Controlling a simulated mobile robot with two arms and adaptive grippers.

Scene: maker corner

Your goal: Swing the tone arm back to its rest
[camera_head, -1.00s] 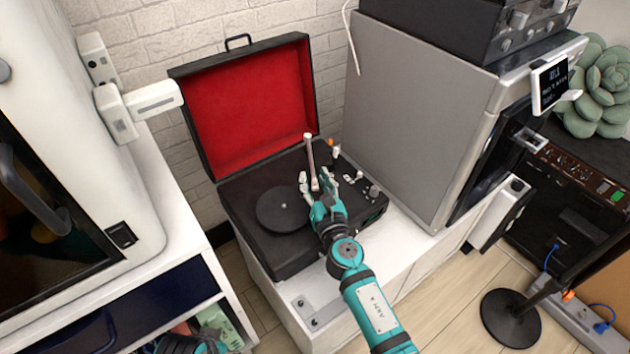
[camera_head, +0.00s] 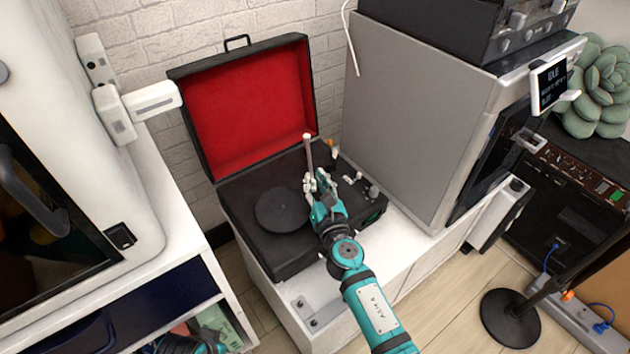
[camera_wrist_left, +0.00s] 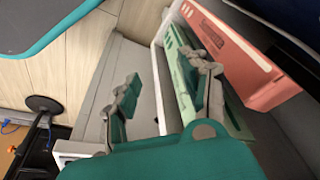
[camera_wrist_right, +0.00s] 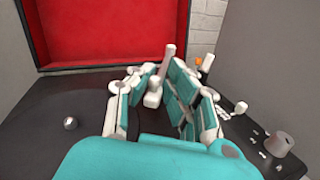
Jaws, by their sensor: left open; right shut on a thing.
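The black record player (camera_head: 290,262) stands with its red-lined lid (camera_head: 250,105) open. Its dark platter (camera_head: 283,209) lies to the left of my right gripper (camera_head: 322,184). The pale tone arm (camera_head: 309,155) sticks up behind that gripper, its front end hidden by the fingers in the head view. In the right wrist view my right gripper (camera_wrist_right: 155,98) is shut on the tone arm (camera_wrist_right: 167,62), with a white piece between the fingers. The tone arm's rest cannot be clearly picked out. My left gripper (camera_wrist_left: 163,90) is open, low beside the left cabinet.
A large grey machine (camera_head: 415,120) stands close on the player's right. Small knobs (camera_head: 373,191) and an orange-tipped part (camera_head: 333,149) are on the deck near my right gripper. Pink (camera_wrist_left: 240,55) and green items are near my left gripper.

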